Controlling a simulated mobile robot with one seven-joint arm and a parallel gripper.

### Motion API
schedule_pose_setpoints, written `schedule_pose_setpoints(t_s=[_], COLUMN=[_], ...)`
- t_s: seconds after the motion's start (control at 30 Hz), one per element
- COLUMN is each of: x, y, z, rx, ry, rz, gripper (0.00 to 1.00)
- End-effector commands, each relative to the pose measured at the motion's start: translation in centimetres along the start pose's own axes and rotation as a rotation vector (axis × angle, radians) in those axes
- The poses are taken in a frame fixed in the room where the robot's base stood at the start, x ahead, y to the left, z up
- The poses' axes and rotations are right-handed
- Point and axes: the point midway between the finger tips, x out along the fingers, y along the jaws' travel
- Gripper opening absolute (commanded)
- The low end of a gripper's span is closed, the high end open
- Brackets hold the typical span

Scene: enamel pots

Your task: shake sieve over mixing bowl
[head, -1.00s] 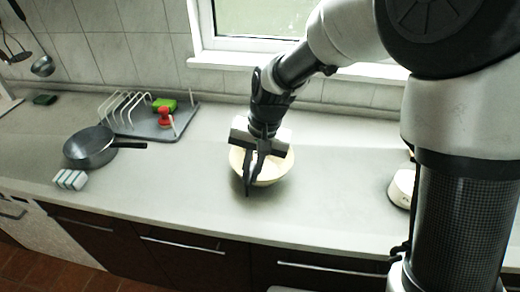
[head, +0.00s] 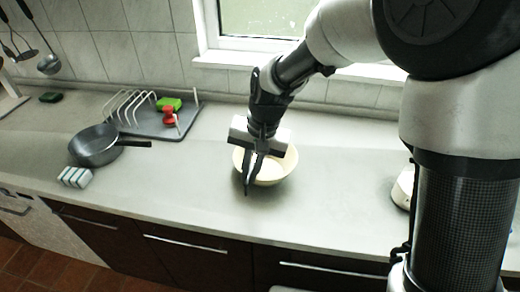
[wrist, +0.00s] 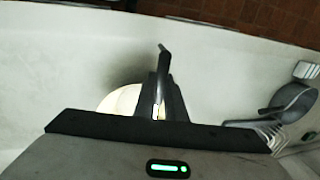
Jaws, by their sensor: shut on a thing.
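The mixing bowl (head: 288,172) is cream and round and stands on the counter. My gripper (head: 252,168) is over its left part, pointing down. In the wrist view the gripper (wrist: 166,103) is shut on a thin dark piece, which I take to be the handle of the sieve (wrist: 163,52). The end of this handle sticks out past the fingers towards the counter's front edge. I cannot make out the sieve's basket, which is hidden behind the gripper. The bowl (wrist: 118,101) shows partly beside the fingers. I cannot tell whether anything touches its rim.
A grey pan (head: 95,146) and a pale striped block (head: 75,177) are at the left. Behind them is a dish rack (head: 135,108) with green and red things. A white object (head: 403,188) stands at the right, partly behind my arm. The counter before the bowl is clear.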

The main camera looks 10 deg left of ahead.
Motion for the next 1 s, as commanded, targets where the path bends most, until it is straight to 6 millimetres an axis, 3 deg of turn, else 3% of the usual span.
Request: schedule_pose_setpoints(t_s=[0.23, 0.57, 0.87, 1.0], x=[-0.7, 0.0, -0.7, -0.5], y=[3.2, -0.2, 3.1, 2.4], z=[-0.1, 0.0, -0.1, 0.0], rx=[0.004, -0.002, 0.004, -0.003], ry=[0.003, 0.000, 0.002, 0.000], rz=[0.000, -0.001, 0.000, 0.000], gripper=[0.00, 0.00, 0.00, 0.00])
